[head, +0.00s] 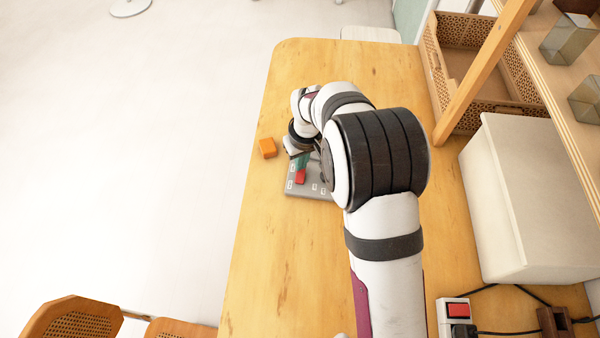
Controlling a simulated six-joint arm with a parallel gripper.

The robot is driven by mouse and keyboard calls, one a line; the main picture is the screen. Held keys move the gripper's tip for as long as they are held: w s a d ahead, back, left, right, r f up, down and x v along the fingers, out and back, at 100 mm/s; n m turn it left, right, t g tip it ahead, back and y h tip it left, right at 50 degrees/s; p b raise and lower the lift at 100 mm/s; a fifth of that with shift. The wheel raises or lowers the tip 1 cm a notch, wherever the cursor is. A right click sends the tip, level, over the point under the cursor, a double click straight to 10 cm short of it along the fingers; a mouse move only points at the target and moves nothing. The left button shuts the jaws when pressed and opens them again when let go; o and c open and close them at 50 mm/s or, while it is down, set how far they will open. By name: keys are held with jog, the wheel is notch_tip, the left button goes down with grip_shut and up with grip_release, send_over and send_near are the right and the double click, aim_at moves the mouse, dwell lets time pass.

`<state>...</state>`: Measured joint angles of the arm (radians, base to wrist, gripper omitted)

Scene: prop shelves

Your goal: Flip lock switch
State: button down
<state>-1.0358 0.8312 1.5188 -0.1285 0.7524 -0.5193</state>
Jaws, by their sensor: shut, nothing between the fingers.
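A grey switch panel (300,189) lies on the wooden table, partly hidden behind my arm. A red part (301,175) and a green part (301,160) show on it, with small white labels around them. I cannot tell which position the switch is in. My gripper (300,155) is at the panel's far end, close above the green part. It looks small and is partly covered by my wrist, and its fingers are shut with nothing held. Whether it touches the switch cannot be made out.
An orange block (267,148) lies left of the panel. A white box (535,205) and a woven crate (455,60) stand to the right, near a wooden shelf post (485,70). A red-switched power box (456,311) with cables is at the lower right. The table's near left is clear.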

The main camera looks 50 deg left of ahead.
jog(key=shift+f, duration=0.5)
jog(key=shift+r, duration=3.55)
jog(key=shift+w+d+r, duration=0.1)
jog(key=shift+w+d, duration=0.05)
jog(key=w+d+r+m, duration=0.1)
jog(key=d+r+m, duration=0.45)
jog(key=d, duration=0.65)
jog(key=w+d+r+m, duration=0.2)
jog(key=d+r+m, duration=0.35)
jog(key=d, duration=0.75)
jog(key=s+d+m, duration=0.9)
jog(key=s+d, duration=0.5)
jog(key=s, duration=0.1)
jog(key=shift+d+r+m+g, duration=0.15)
jog(key=shift+m+g, duration=0.15)
